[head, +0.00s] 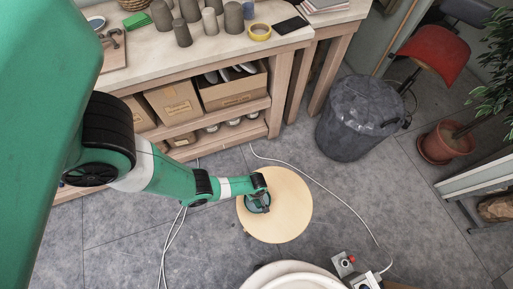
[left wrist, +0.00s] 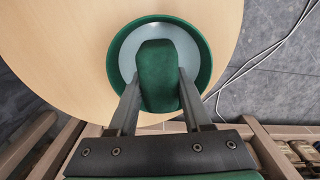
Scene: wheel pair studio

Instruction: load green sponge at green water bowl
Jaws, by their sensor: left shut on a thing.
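The green sponge (left wrist: 157,75) is a dark green rounded block between the two fingers of my left gripper (left wrist: 158,88) in the left wrist view. My left gripper is shut on it. The green water bowl (left wrist: 203,60) has a green rim and a pale grey inside, and the sponge shows in front of its middle. I cannot tell whether the sponge touches the water. In the head view my left gripper (head: 258,197) is over the bowl (head: 258,209) and partly hides it. The bowl stands on a round pale wooden top (head: 289,212). My right gripper is not in view.
A black bin (head: 352,118) is at right. A pale round basin (head: 290,275) is at the bottom edge. White cables lie on the floor.

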